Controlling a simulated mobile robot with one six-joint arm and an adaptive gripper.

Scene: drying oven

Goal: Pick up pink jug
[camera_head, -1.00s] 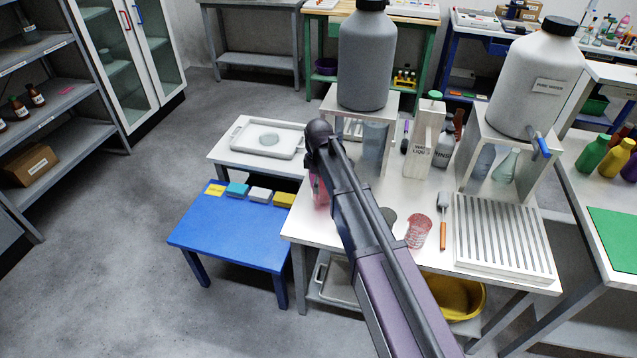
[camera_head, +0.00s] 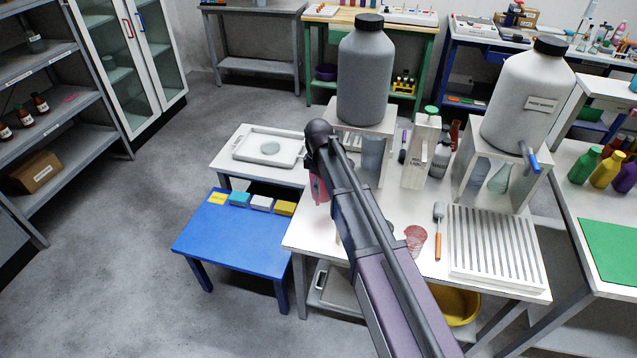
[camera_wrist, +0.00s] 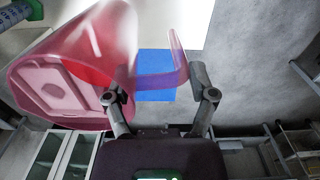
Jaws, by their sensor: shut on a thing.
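The pink jug (camera_wrist: 60,90) is large and see-through at the left of the wrist view. My gripper (camera_wrist: 163,82) is shut on the jug at the handle; the exact contact is hard to see. In the head view only a pink strip of the jug (camera_head: 317,188) shows beside my wrist, over the left part of the white table (camera_head: 300,237). My arm hides the rest of it and the fingers. Whether the jug is clear of the table cannot be told.
A ribbed red cup (camera_head: 415,240) and an orange-handled brush (camera_head: 438,232) lie right of my arm, near a slatted rack (camera_head: 495,245). A grey bottle (camera_head: 366,80) on a stand is just behind my wrist. A blue low table (camera_head: 232,240) stands at left.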

